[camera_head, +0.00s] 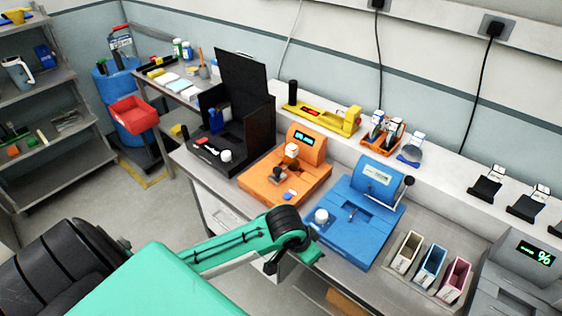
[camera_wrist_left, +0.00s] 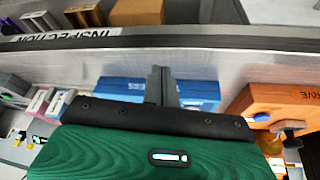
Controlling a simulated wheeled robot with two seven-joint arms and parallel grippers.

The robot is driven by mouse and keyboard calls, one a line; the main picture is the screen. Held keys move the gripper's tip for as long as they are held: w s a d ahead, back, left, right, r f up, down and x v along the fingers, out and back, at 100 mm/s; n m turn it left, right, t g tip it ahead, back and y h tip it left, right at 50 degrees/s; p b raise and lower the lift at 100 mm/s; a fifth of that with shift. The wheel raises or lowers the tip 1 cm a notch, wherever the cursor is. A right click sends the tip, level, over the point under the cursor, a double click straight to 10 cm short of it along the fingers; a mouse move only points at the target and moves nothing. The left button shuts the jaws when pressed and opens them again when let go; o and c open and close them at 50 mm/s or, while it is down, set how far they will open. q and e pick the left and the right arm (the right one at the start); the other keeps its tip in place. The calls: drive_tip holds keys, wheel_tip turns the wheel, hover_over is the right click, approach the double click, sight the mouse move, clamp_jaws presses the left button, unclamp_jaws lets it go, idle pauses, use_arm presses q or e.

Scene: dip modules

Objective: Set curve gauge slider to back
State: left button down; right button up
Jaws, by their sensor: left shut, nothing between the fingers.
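The curve gauge is the orange device (camera_head: 285,178) on the bench, left of a blue device (camera_head: 360,218). I cannot tell for sure which part is the slider. In the left wrist view the orange gauge (camera_wrist_left: 268,105) is at the right, partly cut off, with "RVE" readable. My left gripper (camera_wrist_left: 162,85) is shut and empty, in front of the blue device and apart from the orange gauge. My right gripper is out of view.
A black open case (camera_head: 235,110) stands left of the gauge. A yellow tool (camera_head: 325,118) lies on the ledge behind. Cream, blue and pink bins (camera_head: 455,280) stand at the right. The bench edge bears an "INSPECTION" label (camera_wrist_left: 75,40).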

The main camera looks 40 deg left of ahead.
use_arm(q)
drive_tip(key=shift+n+y, duration=0.3)
drive_tip(key=w+a, duration=0.1)
drive_tip(key=w, duration=0.1)
drive_tip(key=w+a+r, duration=0.1)
drive_tip(key=w+a, duration=0.1)
drive_tip(key=w+a+r, duration=0.1)
drive_tip(key=w, duration=0.1)
drive_tip(key=shift+w+a+r, duration=0.15)
drive_tip(key=shift+w+a, duration=0.2)
drive_tip(key=shift+w, duration=0.05)
drive_tip(key=w+a+r+n, duration=0.1)
drive_tip(key=w+a+r, duration=0.2)
drive_tip(key=w+a, duration=0.2)
wheel_tip(320, 180, up, 9)
drive_tip(key=n+y, duration=0.2)
drive_tip(key=n, duration=0.2)
hover_over(277, 174)
drive_tip(key=shift+w+a+f, duration=0.2)
drive_tip(key=p+x, duration=0.3)
drive_tip(key=x, duration=0.6)
drive_tip(key=shift+f, duration=0.55)
drive_tip(key=shift+w, duration=0.1)
